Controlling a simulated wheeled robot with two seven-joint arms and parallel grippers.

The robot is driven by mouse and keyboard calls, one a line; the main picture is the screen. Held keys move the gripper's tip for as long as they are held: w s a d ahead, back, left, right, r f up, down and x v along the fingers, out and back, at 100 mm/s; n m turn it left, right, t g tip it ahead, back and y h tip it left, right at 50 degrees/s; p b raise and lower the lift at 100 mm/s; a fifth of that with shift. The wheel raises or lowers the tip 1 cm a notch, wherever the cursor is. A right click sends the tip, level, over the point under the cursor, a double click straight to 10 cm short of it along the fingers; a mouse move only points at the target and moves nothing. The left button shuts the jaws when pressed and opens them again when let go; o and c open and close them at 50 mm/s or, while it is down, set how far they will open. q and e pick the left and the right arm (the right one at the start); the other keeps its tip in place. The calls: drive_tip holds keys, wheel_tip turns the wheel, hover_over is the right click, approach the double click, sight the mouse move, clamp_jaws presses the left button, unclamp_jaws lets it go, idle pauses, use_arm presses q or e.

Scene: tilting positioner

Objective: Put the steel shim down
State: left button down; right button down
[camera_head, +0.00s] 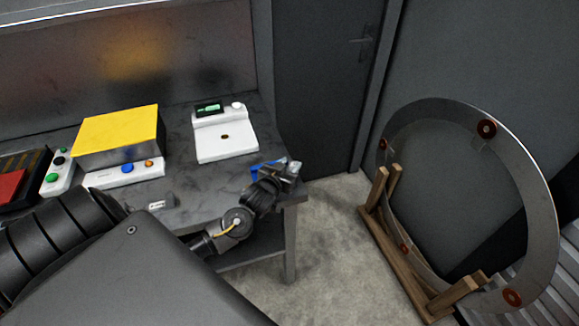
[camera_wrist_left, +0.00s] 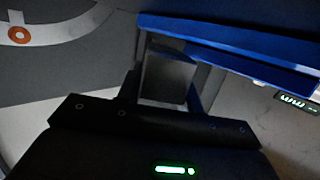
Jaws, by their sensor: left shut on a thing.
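My left gripper (camera_head: 290,172) is at the right end of the table, beside a blue tray (camera_head: 262,168) that it partly hides. In the left wrist view my left gripper (camera_wrist_left: 165,88) is shut on a grey metal piece, the steel shim (camera_wrist_left: 168,76), held between its fingers. The blue tray (camera_wrist_left: 235,45) lies just beyond and to the right of the shim there. I cannot tell whether the shim touches the tray. My right gripper is not in view.
A white device with a green display (camera_head: 225,135) stands behind the tray. A yellow-topped box (camera_head: 117,128), button boxes and a small grey piece (camera_head: 160,201) are farther left on the table (camera_head: 195,185). A large ring (camera_head: 545,190) stands in a wooden rack (camera_head: 400,262) on the floor.

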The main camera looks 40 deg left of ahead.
use_arm(q)
drive_tip(key=shift+f, duration=0.5)
drive_tip(key=c, duration=0.9)
unclamp_jaws()
drive_tip(key=shift+f, duration=0.15)
drive_tip(key=b+v, duration=0.2)
drive_tip(key=v, duration=0.8)
drive_tip(key=shift+s+d, duration=0.15)
drive_tip(key=shift+s, duration=0.1)
drive_tip(key=shift+s+d+r, duration=0.1)
drive_tip(key=shift+s+r, duration=0.3)
drive_tip(key=shift+s, duration=0.3)
